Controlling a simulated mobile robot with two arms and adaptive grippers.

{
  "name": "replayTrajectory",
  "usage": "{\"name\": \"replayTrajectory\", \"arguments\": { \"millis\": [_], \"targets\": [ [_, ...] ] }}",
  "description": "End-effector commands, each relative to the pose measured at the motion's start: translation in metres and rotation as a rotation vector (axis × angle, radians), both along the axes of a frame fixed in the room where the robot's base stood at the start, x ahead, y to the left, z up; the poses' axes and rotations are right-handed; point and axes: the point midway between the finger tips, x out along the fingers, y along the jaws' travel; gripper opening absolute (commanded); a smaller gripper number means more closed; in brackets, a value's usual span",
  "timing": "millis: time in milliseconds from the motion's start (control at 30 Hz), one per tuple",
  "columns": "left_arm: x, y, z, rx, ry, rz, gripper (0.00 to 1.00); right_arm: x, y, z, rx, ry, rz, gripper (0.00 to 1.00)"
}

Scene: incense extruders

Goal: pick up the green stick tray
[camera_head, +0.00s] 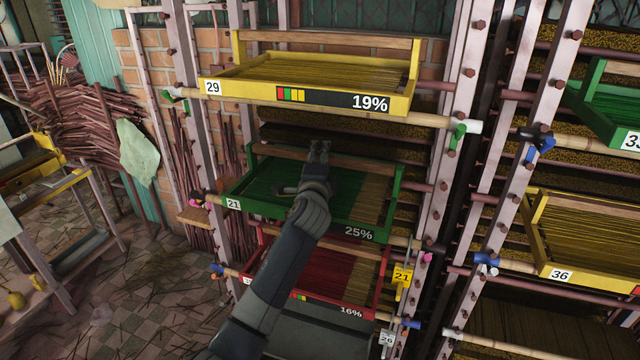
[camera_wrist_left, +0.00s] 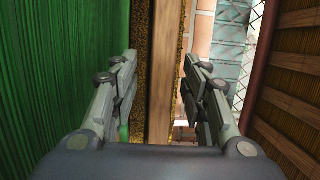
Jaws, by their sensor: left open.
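The green stick tray (camera_head: 290,217), marked 21 and 25%, sits in the middle of the rack with green and brownish sticks in it. My left gripper (camera_head: 319,147) reaches over it to the tray's back side, and my forearm hides part of the sticks and front rim. In the left wrist view, the gripper (camera_wrist_left: 159,58) is open. A wooden bar (camera_wrist_left: 160,85), apparently the tray's raised back rail, runs between the two fingers without clear contact. The green sticks (camera_wrist_left: 55,80) fill the left of that view. My right gripper is not in view.
A yellow tray (camera_head: 235,90) marked 29 sits above, and a red tray (camera_head: 340,312) sits close below. Rack posts (camera_head: 465,90) with bolts and clamps stand to the right. More trays, including a yellow one (camera_head: 590,278) marked 36, are at the right.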

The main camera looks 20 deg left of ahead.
Motion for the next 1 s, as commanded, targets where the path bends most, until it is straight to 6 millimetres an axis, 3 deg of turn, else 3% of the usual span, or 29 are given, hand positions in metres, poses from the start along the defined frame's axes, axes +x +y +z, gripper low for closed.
{"name": "replayTrajectory", "arguments": {
  "millis": [233, 400, 800, 1000],
  "targets": [
    [0.001, 0.000, 0.000, 0.000, -0.001, 0.000, 0.39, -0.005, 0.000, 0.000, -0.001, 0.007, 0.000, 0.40],
    [0.001, 0.000, 0.000, 0.000, -0.001, 0.000, 0.01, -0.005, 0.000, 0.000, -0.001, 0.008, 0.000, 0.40],
    [0.001, 0.000, 0.003, 0.001, -0.005, 0.000, 0.00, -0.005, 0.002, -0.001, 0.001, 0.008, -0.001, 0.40],
    [0.001, 0.001, 0.018, 0.001, -0.009, 0.000, 0.00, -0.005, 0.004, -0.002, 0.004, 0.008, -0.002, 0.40]
  ]
}}
